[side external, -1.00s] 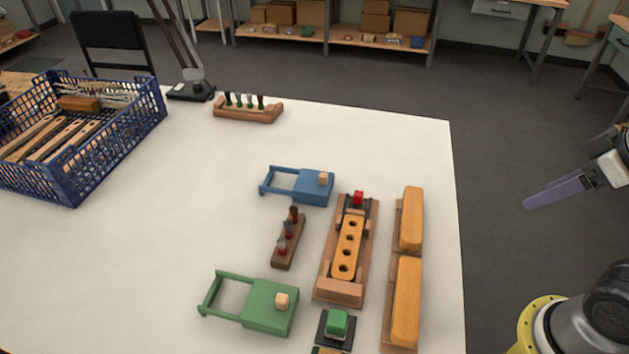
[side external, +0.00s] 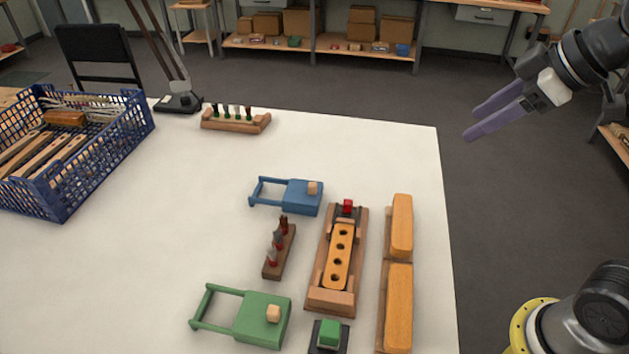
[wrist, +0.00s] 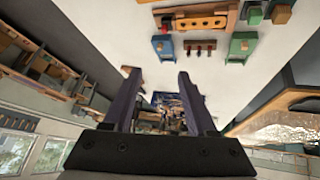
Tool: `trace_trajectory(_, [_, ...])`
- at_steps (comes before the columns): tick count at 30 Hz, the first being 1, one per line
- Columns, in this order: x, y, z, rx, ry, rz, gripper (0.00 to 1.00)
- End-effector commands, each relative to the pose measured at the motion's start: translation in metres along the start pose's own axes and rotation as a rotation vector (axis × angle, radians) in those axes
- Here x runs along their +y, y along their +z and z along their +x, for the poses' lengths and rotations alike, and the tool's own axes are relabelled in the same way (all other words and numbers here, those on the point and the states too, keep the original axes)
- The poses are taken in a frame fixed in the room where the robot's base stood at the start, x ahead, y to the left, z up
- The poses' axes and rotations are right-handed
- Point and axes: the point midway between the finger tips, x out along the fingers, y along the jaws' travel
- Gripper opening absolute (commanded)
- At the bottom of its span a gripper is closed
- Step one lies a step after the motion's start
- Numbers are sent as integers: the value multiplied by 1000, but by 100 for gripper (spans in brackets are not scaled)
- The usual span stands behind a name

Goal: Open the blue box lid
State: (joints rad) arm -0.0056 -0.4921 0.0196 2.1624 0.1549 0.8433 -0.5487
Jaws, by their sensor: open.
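The blue box (side external: 302,197) lies on the white table, right of centre. Its lid carries a small wooden knob (side external: 313,188), and a blue frame with an open middle extends to its left. The lid looks shut. In the wrist view the blue box (wrist: 162,47) is beyond the fingers, near the top. My gripper (side external: 484,121) is open and empty, with two purple fingers, in the air past the table's right edge, well apart from the box. The fingers also show in the wrist view (wrist: 158,90).
A green box (side external: 261,318) sits in front, with a peg block (side external: 279,249) between. A wooden fixture with a holed bar (side external: 341,256) and orange-topped blocks (side external: 401,227) lie to the right. A blue crate (side external: 70,170) stands left. The table's left middle is clear.

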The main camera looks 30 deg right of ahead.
Motion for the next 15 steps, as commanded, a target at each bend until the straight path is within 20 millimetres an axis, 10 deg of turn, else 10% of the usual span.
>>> trace_trajectory(15, [47,-138,163,-26,-173,-259,57])
